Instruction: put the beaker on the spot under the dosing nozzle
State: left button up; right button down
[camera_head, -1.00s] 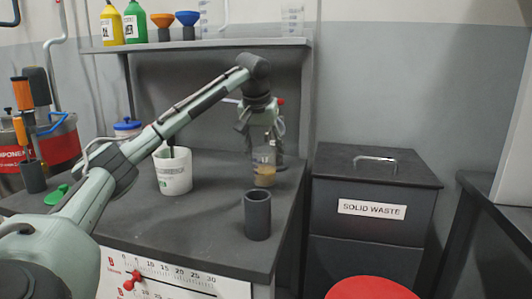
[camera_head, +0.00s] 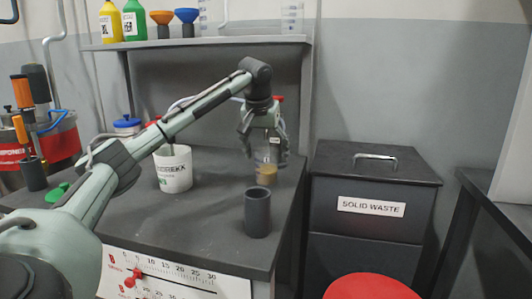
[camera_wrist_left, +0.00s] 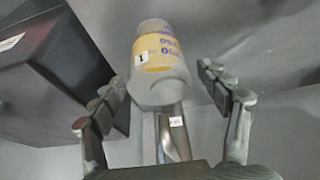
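The beaker (camera_head: 266,176) is clear, with brownish contents, and stands upright on the dark bench near its right end. In the left wrist view the beaker (camera_wrist_left: 160,55) shows yellow contents, blue marks and a small label. My left gripper (camera_head: 265,158) is over the beaker's upper part, its fingers spread to either side. In the left wrist view the fingers (camera_wrist_left: 170,95) stand apart from the beaker with gaps on both sides. I cannot make out the dosing nozzle or the spot under it; the arm and gripper cover the area behind. My right gripper is not in view.
A dark open cylinder (camera_head: 257,214) stands on the bench in front of the beaker. A white tub (camera_head: 174,176) stands to the left. A shelf (camera_head: 220,43) runs above the bench. A solid waste bin (camera_head: 368,195) and a red round top (camera_head: 370,289) are right of the bench.

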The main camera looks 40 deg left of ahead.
pick_arm(q)
jog(key=v, duration=1.2)
jog(key=shift+s+a+r, duration=0.1)
jog(key=shift+s, duration=0.05)
